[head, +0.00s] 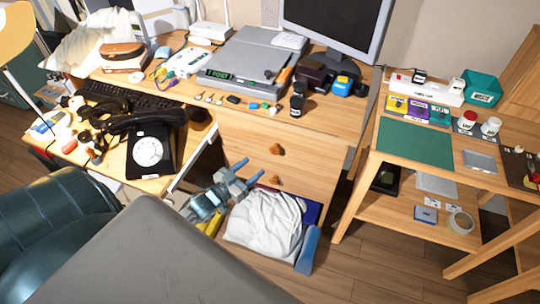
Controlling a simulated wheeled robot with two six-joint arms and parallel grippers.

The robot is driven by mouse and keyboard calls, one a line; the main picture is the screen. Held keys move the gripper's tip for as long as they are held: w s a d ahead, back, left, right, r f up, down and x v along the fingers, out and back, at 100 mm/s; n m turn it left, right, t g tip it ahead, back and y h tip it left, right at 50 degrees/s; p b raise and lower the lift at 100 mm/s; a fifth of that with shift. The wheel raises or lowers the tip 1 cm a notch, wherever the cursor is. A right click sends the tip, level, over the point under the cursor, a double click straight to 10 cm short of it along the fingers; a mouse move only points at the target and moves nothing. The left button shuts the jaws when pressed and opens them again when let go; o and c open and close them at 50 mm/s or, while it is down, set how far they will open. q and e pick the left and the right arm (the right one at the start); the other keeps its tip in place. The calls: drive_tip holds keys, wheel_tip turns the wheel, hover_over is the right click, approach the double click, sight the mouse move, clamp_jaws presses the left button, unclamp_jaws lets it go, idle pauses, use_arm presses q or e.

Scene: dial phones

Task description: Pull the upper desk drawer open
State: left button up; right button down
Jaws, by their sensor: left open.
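The wooden desk's drawer unit faces me in the middle of the head view. The upper drawer (312,153) has a round brown knob (277,149), and its front looks flush with the desk. A second, lower knob (275,180) shows beneath it, partly close behind my gripper's fingers. My left gripper (251,170) is blue-grey, open and empty. Its fingertips point up and right, left of the two knobs and apart from the upper one. My right gripper is not in view.
A pulled-out tray with a black dial phone (150,150) is to the left, beside a dark green chair (65,225). A wooden side table (375,155) stands to the right.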

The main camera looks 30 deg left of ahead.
sight(273, 151)
use_arm(q)
drive_tip(key=w, duration=0.5)
drive_tip(key=w+d+p, duration=0.1)
drive_tip(key=w, duration=0.2)
drive_tip(key=shift+w+d, duration=0.1)
drive_tip(key=shift+w, duration=0.15)
drive_tip(key=shift+w+d, duration=0.1)
drive_tip(key=shift+w, duration=0.45)
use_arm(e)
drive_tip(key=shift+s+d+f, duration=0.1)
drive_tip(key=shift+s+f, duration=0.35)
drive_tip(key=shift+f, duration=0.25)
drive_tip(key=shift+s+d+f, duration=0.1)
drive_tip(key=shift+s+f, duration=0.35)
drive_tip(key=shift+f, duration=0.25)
use_arm(q)
drive_tip(key=shift+f, duration=0.1)
clamp_jaws()
